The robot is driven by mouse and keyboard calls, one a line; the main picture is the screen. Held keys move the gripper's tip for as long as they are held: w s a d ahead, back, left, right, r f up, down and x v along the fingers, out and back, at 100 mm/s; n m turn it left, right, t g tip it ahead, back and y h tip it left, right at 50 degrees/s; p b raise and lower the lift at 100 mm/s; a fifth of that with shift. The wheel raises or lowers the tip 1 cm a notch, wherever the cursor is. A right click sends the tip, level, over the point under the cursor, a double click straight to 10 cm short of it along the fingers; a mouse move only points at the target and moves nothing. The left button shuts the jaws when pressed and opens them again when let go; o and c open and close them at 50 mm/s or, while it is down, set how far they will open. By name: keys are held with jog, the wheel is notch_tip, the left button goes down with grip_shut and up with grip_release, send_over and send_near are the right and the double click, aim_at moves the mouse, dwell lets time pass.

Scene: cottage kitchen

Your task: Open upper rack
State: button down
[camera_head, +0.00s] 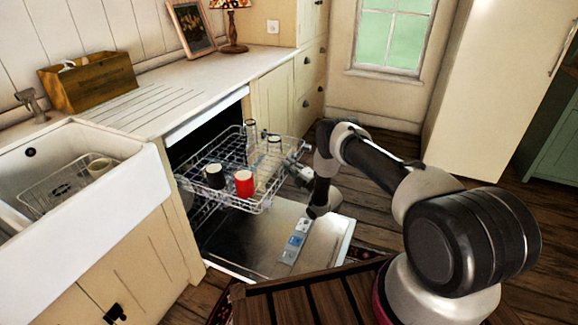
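The dishwasher's upper rack (222,160) is a wire basket that juts out of the dark cavity, over the lowered door (262,243). It holds a red mug (244,183), a dark cup (214,176) and clear glasses (251,131) toward the back right. My gripper (297,172) is at the rack's outer right edge, close to the wire. I cannot tell whether its fingers touch or close on the rack, as they are small and partly hidden by the wrist.
A white sink (140,190) with a wire basket is at left. A wooden box (88,80), a framed picture (192,28) and a lamp (233,25) stand on the counter. A wooden surface (310,297) is at the front. Floor (385,150) shows clear behind my arm, toward the window.

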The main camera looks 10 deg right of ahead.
jog(key=c, duration=1.8)
grip_release()
jog(key=shift+s, duration=0.1)
jog(key=v, duration=1.2)
